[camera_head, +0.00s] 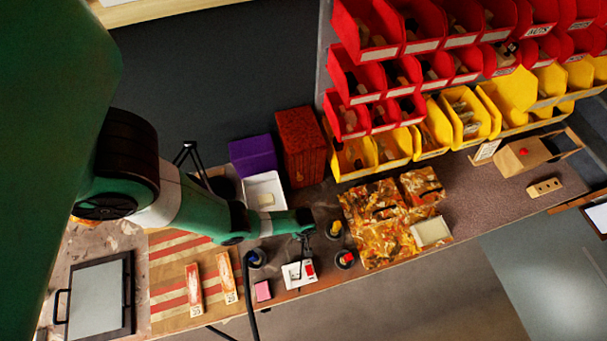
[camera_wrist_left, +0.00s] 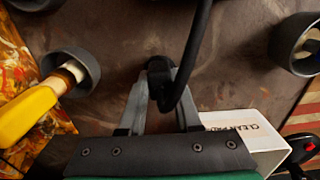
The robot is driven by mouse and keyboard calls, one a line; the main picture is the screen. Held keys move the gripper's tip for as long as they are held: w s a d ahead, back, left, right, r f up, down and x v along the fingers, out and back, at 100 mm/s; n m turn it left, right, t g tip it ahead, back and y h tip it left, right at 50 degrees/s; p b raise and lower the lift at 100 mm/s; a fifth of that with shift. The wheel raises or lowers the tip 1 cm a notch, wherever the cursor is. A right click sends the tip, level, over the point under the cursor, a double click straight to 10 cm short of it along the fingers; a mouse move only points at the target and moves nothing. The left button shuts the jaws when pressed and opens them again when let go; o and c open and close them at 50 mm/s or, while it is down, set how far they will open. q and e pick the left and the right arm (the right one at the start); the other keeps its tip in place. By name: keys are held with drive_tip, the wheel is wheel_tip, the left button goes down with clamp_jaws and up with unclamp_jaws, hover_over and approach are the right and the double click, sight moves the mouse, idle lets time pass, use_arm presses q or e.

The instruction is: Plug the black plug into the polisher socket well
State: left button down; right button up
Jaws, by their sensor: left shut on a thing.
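My left gripper (camera_head: 304,240) is low over the front part of the bench. In the left wrist view its fingers (camera_wrist_left: 160,90) are shut on the black plug (camera_wrist_left: 158,66). The black cable bends up and away from the plug. The plug is too small and dark to make out in the head view. A white box with a red switch (camera_head: 298,274) stands just in front of the gripper; in the wrist view its lettered white face (camera_wrist_left: 245,126) is beside the right finger. I cannot tell which feature is the polisher socket well. My right gripper is not in view.
Grey cups stand close around the gripper, one with a yellow-handled item (camera_head: 334,230), one with red and blue items (camera_head: 345,259), one at left (camera_head: 256,259). A white tray (camera_head: 281,185) is behind. A wooden box with a red button (camera_head: 522,156) and a holed block (camera_head: 545,187) are far right.

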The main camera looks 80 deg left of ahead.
use_arm(q)
drive_tip(key=shift+r+p, duration=0.6)
drive_tip(key=shift+r, duration=0.05)
idle(0.6)
drive_tip(key=shift+r+p, duration=0.85)
wheel_tip(320, 180, up, 7)
drive_tip(key=p, duration=0.7)
drive_tip(key=shift+r, duration=0.1)
